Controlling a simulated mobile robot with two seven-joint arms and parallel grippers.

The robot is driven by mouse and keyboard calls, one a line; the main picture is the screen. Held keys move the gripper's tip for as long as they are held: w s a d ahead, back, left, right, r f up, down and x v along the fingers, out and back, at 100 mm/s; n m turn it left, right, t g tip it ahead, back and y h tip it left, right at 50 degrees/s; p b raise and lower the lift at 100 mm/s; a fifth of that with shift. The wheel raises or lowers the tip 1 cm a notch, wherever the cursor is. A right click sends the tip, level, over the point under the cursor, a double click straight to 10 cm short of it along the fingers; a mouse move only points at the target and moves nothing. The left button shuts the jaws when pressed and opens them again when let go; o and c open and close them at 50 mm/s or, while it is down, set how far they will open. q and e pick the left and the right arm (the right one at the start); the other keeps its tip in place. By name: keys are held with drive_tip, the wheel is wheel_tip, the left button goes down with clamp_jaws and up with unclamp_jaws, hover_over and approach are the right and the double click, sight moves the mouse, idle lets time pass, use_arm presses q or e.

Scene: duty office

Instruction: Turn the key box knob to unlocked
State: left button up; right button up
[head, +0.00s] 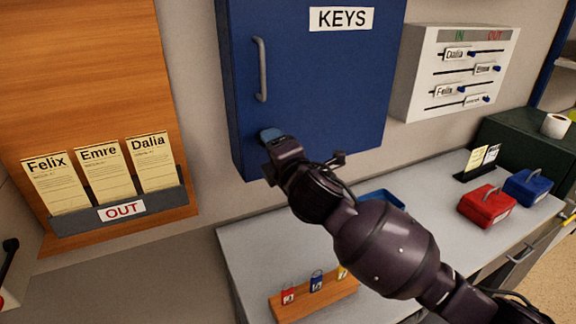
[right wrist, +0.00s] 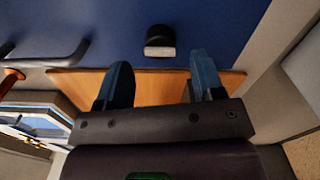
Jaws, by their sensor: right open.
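The blue key box (head: 320,80) with a "KEYS" label hangs on the wall in the head view. It has a grey vertical handle (head: 262,70) on its door. My right gripper (head: 271,134) is at the lower left of the door, and it hides the knob there. In the right wrist view the dark knob (right wrist: 160,42) with a pale end stands out from the blue door. The two blue fingers of my right gripper (right wrist: 159,72) are apart, with the knob beyond their tips and roughly between them. Nothing is held. My left gripper is not in view.
A counter (head: 260,250) below holds a wooden stand (head: 312,298) with small coloured tags, a red box (head: 487,205) and a blue box (head: 528,187). A white IN/OUT board (head: 415,75) is right of the key box. A card rack (head: 75,218) is at left.

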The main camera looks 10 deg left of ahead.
drive_tip(key=v, duration=0.7)
drive_tip(key=shift+b, duration=0.35)
drive_tip(key=shift+s+d, duration=0.1)
